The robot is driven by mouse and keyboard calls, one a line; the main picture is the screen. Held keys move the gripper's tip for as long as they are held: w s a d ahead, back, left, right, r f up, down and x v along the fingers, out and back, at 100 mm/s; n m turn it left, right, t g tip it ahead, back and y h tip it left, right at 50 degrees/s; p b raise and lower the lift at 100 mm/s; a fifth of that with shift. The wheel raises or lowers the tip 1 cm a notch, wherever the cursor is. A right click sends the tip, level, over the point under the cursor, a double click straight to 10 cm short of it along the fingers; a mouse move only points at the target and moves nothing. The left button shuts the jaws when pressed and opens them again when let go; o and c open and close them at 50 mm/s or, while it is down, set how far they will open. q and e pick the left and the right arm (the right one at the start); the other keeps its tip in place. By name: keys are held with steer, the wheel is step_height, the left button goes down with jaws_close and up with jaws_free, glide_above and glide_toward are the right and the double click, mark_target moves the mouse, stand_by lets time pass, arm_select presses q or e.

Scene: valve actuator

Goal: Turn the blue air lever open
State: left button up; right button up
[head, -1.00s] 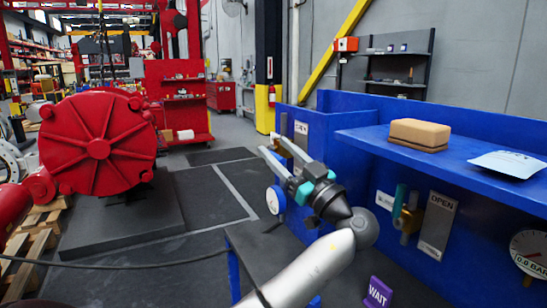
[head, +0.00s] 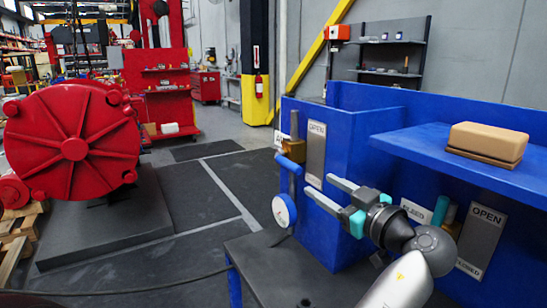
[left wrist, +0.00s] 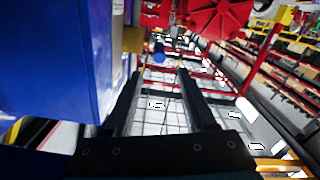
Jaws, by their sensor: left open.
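The blue air lever (head: 290,165) hangs at the left side of the blue panel, below a brass valve body (head: 294,147) and beside a tall OPEN plate (head: 316,150). My left gripper (head: 321,191) is open and empty, in front of the panel, right of and below the lever in the head view, apart from it. In the left wrist view the open fingers (left wrist: 159,72) point past the blue cabinet. A small blue part (left wrist: 159,53), perhaps the lever's end, shows between and beyond the fingertips, near the brass body (left wrist: 133,40). My right gripper is not in view.
A white gauge (head: 284,209) sits just below the lever. A blue shelf (head: 420,140) with a tan block (head: 487,142) juts out at the right. Another OPEN plate and a teal handle (head: 440,210) are below it. The floor (head: 190,215) left of the panel is clear.

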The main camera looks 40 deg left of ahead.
arm_select(q)
glide_toward(286, 163)
steer(key=shift+w+a+f, duration=0.15)
steer(key=shift+w+a, duration=0.55)
steer(key=shift+a, duration=0.25)
steer(key=p+x, duration=0.1)
steer(key=x, duration=0.7)
steer(key=shift+f, duration=0.1)
steer(key=shift+w+a, duration=0.25)
steer(key=shift+a, duration=0.45)
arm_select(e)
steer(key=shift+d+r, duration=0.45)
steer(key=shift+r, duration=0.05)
arm_select(q)
steer(key=shift+c, duration=0.2)
jaws_close()
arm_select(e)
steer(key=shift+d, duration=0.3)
arm_select(q)
steer(key=shift+f, duration=0.1)
